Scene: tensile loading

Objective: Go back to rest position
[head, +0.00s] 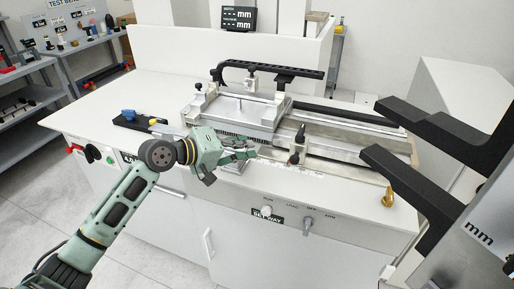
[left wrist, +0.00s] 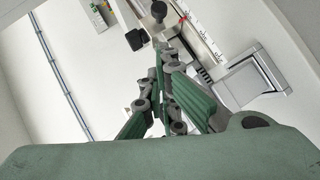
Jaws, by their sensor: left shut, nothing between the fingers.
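My left gripper (head: 243,156) is over the front part of the white test bench (head: 96,93), just left of the black-knobbed lever on the machine. Its fingers are together with nothing between them. The left wrist view also shows the shut fingers (left wrist: 163,98) in front of the bench machine. The testing fixture (head: 240,110), a metal plate with a black handle bar, lies on the bench behind the gripper. My right gripper is not seen in either view.
A black-knobbed lever (head: 298,146) stands right of the gripper. A control knob (head: 306,224) is on the bench front. A large dark bracket (head: 420,190) with a metal panel fills the right side. Grey shelves (head: 38,97) stand at the left. Floor is clear at lower left.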

